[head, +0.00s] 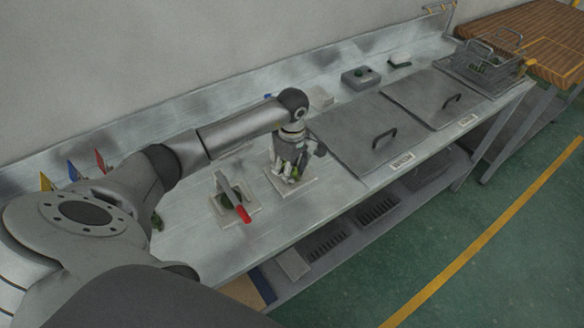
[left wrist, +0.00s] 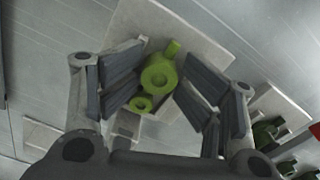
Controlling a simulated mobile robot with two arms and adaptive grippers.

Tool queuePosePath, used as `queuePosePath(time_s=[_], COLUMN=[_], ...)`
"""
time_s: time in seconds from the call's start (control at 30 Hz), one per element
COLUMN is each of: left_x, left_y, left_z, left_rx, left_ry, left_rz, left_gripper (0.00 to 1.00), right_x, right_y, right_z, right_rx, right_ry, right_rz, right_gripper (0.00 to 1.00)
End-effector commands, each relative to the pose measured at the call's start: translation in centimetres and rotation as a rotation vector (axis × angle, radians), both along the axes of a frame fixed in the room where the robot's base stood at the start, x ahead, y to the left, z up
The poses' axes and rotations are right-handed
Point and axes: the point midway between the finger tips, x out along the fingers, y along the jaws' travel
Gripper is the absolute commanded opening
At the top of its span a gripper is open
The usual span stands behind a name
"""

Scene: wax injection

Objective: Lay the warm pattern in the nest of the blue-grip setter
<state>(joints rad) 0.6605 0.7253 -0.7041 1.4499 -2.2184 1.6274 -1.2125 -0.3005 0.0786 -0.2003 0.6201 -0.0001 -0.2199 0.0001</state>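The pattern (left wrist: 158,78) is bright green, with a large ring, a smaller ring and a short stub. No blue grip is clearly visible near this plate. My right gripper is not in view.
A setter with a red grip (head: 243,214) and dark green parts stands left of my gripper. Grey lidded panels (head: 365,135) lie to the right on the metal bench. A wire basket (head: 485,68) is at the far right. Small coloured flags (head: 73,170) stand at left.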

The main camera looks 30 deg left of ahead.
Motion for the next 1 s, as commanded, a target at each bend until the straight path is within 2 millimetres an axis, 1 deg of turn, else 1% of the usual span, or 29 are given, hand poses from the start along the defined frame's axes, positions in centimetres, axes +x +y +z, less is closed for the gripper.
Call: queuePosePath(time_s=[0.03, 0.17, 0.27, 0.37, 0.4, 0.47, 0.5, 0.7, 0.8, 0.9, 1.0], left_x=[-0.5, -0.5, -0.5, -0.4, -0.2, -0.1, 0.0, 0.0, 0.0, 0.0, -0.1], left_y=[-0.2, -0.2, -0.2, -0.3, -0.1, 0.0, 0.0, 0.0, 0.0, 0.0, 0.0], left_z=[-0.6, -0.4, 0.3, 1.3, 1.7, 3.2, 4.2, 9.0, 10.7, 12.0, 12.8], left_rx=[-0.001, -0.001, -0.002, -0.003, 0.0, 0.002, 0.001, 0.001, 0.001, 0.0, 0.001], left_ry=[0.015, 0.015, 0.015, 0.014, 0.006, 0.002, 0.001, 0.0, 0.0, 0.001, 0.002], left_rz=[-0.004, -0.004, -0.004, -0.005, -0.005, -0.006, -0.004, -0.004, -0.003, -0.002, -0.001], left_gripper=[0.48, 0.48, 0.48, 0.48, 0.48, 0.48, 0.48, 0.48, 0.48, 0.48, 0.48], right_x=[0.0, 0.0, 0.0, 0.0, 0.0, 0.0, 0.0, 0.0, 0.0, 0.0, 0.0], right_y=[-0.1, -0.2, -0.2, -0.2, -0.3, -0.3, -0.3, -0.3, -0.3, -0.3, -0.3], right_z=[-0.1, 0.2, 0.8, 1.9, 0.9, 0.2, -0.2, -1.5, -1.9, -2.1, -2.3], right_rx=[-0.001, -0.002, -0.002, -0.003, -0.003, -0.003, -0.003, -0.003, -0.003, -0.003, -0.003], right_ry=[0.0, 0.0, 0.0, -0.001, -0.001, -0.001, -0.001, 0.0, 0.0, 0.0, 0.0], right_rz=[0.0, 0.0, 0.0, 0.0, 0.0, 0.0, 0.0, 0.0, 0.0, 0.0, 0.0], right_gripper=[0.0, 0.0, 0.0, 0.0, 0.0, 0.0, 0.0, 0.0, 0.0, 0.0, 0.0])
